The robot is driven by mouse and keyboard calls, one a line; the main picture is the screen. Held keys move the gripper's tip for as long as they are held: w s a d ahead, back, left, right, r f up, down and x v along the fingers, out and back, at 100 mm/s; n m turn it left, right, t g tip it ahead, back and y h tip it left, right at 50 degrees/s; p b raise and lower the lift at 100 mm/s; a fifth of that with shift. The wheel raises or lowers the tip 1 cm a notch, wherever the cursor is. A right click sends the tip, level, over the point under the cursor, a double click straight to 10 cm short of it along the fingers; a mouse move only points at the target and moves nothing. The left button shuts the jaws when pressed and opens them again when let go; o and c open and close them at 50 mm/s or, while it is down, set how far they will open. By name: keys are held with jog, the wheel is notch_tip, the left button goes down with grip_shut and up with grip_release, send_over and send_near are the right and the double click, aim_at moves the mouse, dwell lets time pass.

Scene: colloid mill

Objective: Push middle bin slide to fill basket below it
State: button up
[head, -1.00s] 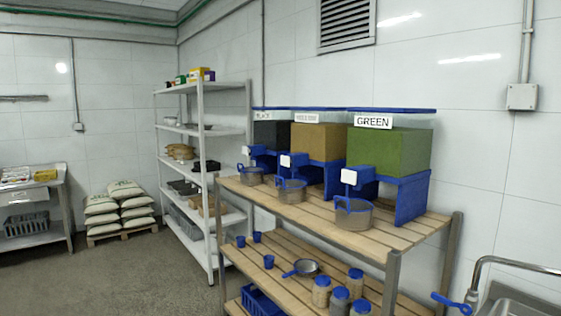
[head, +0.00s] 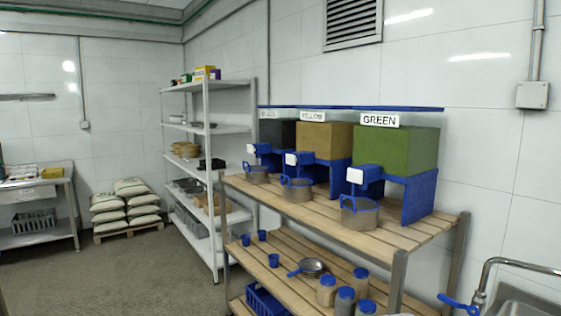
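Three bins stand in a row on the wooden top shelf. The middle bin (head: 325,140) is labelled yellow and holds tan material. Its blue slide (head: 313,159) has a pale front plate (head: 291,159). The basket below it (head: 296,189) is a metal cup with a blue rim and handle. Its inside is too small to judge. The black bin (head: 276,133) is to the left and the green bin (head: 396,150) to the right, each with its own basket below. My gripper is not in view.
The wooden rack (head: 420,238) has a lower shelf with blue cups, a pan (head: 310,267) and several jars (head: 345,298). A sink tap (head: 500,267) is at the right edge. White shelving (head: 208,200) and stacked sacks (head: 125,207) stand behind. Floor at left is clear.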

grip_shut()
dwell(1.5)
